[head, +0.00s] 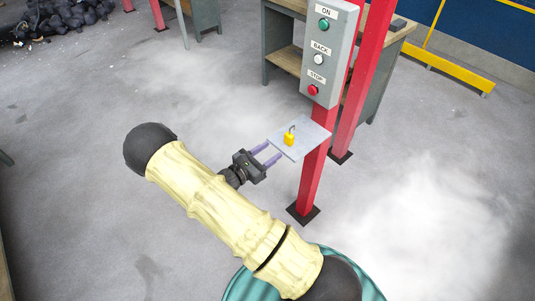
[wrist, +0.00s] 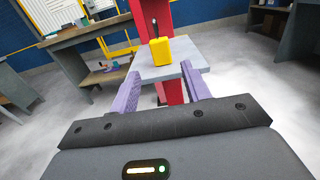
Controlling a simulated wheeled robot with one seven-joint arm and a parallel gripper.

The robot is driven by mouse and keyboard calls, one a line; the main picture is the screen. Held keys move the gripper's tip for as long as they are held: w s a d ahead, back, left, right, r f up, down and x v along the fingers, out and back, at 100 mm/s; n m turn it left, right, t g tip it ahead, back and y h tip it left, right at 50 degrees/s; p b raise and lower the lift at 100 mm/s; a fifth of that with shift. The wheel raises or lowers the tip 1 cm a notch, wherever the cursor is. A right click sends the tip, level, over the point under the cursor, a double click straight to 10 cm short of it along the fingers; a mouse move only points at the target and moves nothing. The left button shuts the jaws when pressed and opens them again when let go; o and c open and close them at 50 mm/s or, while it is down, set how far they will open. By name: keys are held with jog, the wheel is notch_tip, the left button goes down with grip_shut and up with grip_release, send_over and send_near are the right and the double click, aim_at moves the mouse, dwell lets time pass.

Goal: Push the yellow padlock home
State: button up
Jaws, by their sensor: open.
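The yellow padlock (head: 289,138) stands upright on a small grey plate (head: 313,137) fixed to a red post. In the wrist view the padlock (wrist: 161,50) sits near the front part of the plate (wrist: 187,68), with a dark shackle or bar rising behind it. I cannot tell whether the shackle is closed. My gripper (head: 268,153) is open and empty. Its two purple fingers, also in the wrist view (wrist: 160,92), point at the plate from the left in the head view. The fingertips are near the plate's edge, one on each side of the padlock, and apart from it.
A grey control box (head: 327,50) with ON, BACK and STOP buttons hangs on the red post (head: 311,180) above the plate. A workbench (head: 284,54) stands behind. A yellow rail (head: 450,72) runs at the back right. The floor left of the post is clear.

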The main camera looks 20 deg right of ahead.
aim_at(287, 136)
jog(key=b+x, duration=0.2)
jog(key=x, duration=0.5)
jog(key=shift+d+f, duration=0.15)
jog(key=shift+d, duration=0.1)
grip_shut()
jog(key=shift+w+a+r+p, duration=0.1)
jog(key=shift+r+p, duration=0.85)
jog(key=shift+r, duration=0.1)
jog(key=shift+r+p, duration=0.3)
jog(key=shift+r, duration=0.05)
jog(key=shift+r+p, duration=0.6)
jog(key=shift+r, duration=0.05)
jog(key=shift+r+p, duration=0.95)
jog(key=shift+r, duration=0.1)
